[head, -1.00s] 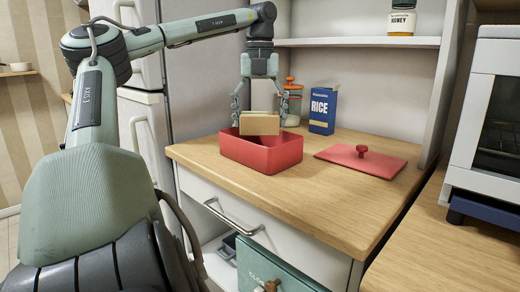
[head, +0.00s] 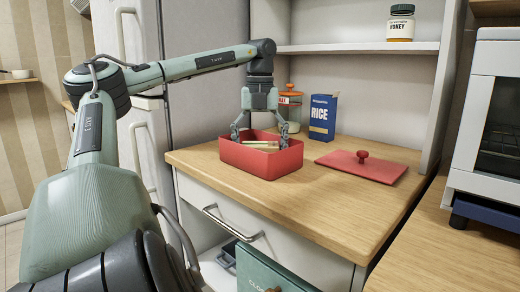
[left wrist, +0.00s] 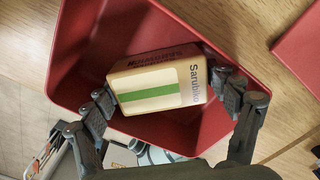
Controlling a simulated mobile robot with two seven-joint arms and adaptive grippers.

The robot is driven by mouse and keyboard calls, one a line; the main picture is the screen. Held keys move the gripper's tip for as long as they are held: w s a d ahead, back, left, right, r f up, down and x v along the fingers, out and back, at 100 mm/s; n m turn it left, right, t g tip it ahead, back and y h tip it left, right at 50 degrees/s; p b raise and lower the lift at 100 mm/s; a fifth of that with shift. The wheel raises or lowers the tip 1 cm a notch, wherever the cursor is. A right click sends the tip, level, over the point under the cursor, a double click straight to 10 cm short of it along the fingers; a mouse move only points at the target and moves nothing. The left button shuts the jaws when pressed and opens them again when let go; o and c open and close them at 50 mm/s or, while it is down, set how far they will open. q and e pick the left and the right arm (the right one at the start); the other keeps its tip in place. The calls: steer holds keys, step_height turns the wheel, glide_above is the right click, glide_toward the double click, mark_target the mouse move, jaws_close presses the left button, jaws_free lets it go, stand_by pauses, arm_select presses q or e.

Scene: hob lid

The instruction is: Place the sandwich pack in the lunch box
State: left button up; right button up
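The sandwich pack (left wrist: 160,85), pale with a green stripe and printed sides, is between the two fingers of my left gripper (head: 260,138). It is inside the red lunch box (head: 245,160), mostly below the rim in the head view (head: 262,144). In the left wrist view, the fingertips (left wrist: 163,93) press at its two short ends, and the lunch box walls (left wrist: 75,60) surround it. Whether the pack touches the box floor cannot be told. My right gripper is not in view.
The red lid (head: 362,166) with its knob lies on the wooden counter to the right. A rice box (head: 322,117) and a jar (head: 291,100) stand behind the lunch box. A honey jar (head: 400,23) is on the shelf. The drawer below is partly open.

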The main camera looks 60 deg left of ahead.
mark_target(260, 144)
arm_select(q)
steer(key=shift+o, duration=0.9)
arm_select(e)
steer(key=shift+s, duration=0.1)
arm_select(q)
steer(key=shift+r, duration=0.1)
steer(key=shift+r, duration=0.2)
step_height(260, 144, up, 11)
steer(key=shift+f+p, duration=0.15)
steer(key=shift+p, duration=0.9)
steer(key=shift+r, duration=0.55)
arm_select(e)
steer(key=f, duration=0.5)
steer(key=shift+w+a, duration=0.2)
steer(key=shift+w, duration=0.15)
